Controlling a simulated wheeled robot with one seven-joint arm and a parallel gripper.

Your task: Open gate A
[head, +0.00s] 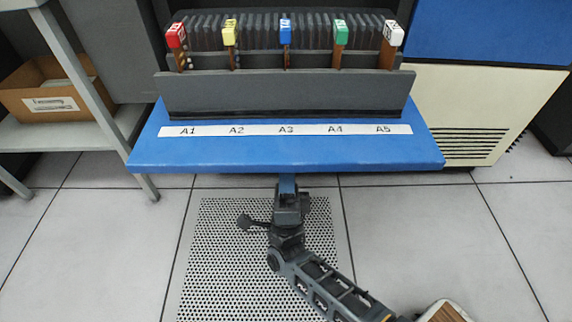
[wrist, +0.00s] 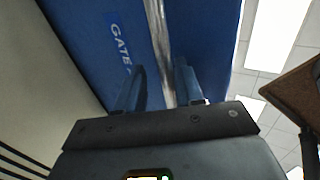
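A blue panel (wrist: 85,35) with a "GATE" label (wrist: 118,42) fills much of the wrist view; the label's end is hard to read. A shiny metal strip or bar (wrist: 158,40) runs down the panel between my two fingers; I cannot tell whether it is a handle. My gripper (wrist: 160,82) is open, with a finger on each side of the bar. The bar looks closer to the right finger; contact is unclear. In the head view my gripper (head: 287,186) is at the front edge of the blue shelf (head: 285,152), its tips hidden.
A dark card rack (head: 280,92) with coloured tabs stands on the shelf above a strip labelled A1 to A5 (head: 285,130). A grey side table with a cardboard box (head: 50,95) is at left, a cream and blue cabinet (head: 480,105) at right. Tiled floor in front is open.

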